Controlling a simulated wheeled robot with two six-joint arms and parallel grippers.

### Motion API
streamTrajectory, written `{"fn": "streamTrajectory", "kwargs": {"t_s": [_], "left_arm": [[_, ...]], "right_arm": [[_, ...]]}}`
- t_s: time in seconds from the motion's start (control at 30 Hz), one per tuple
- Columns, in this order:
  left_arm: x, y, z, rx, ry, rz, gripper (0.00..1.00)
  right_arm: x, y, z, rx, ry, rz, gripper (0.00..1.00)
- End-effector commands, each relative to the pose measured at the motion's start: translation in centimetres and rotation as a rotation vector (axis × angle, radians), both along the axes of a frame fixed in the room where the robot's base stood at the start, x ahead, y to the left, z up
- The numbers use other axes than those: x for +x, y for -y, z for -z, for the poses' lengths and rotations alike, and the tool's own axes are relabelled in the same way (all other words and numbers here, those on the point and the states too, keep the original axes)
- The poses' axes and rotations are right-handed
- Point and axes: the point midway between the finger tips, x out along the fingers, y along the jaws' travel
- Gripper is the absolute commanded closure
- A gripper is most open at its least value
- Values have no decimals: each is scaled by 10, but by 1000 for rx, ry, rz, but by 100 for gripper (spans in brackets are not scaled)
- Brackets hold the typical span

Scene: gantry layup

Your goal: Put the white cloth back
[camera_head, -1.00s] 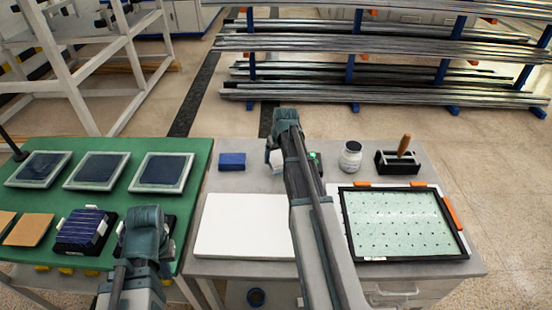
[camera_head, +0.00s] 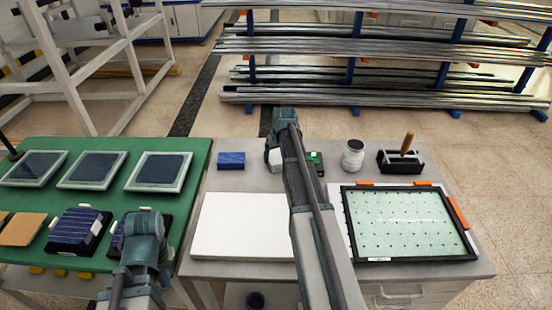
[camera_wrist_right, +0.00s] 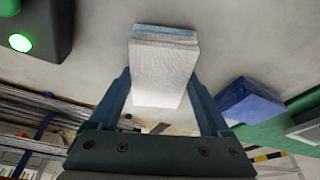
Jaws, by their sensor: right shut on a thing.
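The white cloth (camera_wrist_right: 165,70) is a folded pad with a pale blue layer at its far edge. In the right wrist view it sits between the two fingers of my right gripper (camera_wrist_right: 165,88), which is shut on it over the grey bench. In the head view a bit of the white cloth (camera_head: 272,158) shows left of my right gripper (camera_head: 284,150), whose fingers are mostly hidden by the arm. My left gripper (camera_head: 140,240) is over the front of the green table; its fingers are hidden behind its wrist.
A folded blue cloth (camera_head: 231,161) lies left of the white one. A dark box with a green light (camera_head: 315,158), a jar (camera_head: 353,155) and a tool holder (camera_head: 400,161) stand right. A white board (camera_head: 240,228) and framed panel (camera_head: 405,225) lie in front.

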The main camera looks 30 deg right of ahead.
Motion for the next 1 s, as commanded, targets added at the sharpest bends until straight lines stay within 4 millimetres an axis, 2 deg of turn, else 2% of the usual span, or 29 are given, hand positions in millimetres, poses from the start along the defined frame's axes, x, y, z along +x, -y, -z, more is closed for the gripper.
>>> {"fn": "streamTrajectory", "kwargs": {"t_s": [0.17, 0.2, 0.3, 0.67, 0.87, 1.0], "left_arm": [[0, 0, 4, 0, 0, 0, 100], [0, 0, 4, 0, 0, 0, 100], [0, 0, 3, 0, 0, 0, 100], [0, 0, -1, 0, 0, 0, 100], [0, 0, -15, 0, 0, 0, 100], [0, 0, -32, 0, 0, 0, 100]], "right_arm": [[0, 0, 4, 0, 0, 0, 63], [0, 0, 4, 0, 0, 0, 17], [0, 0, 3, 0, 0, 0, 0], [0, 0, -1, 0, 0, 0, 0], [-4, -1, -15, 0, 0, 0, 0], [-9, -1, -32, 0, 0, 0, 0]]}}
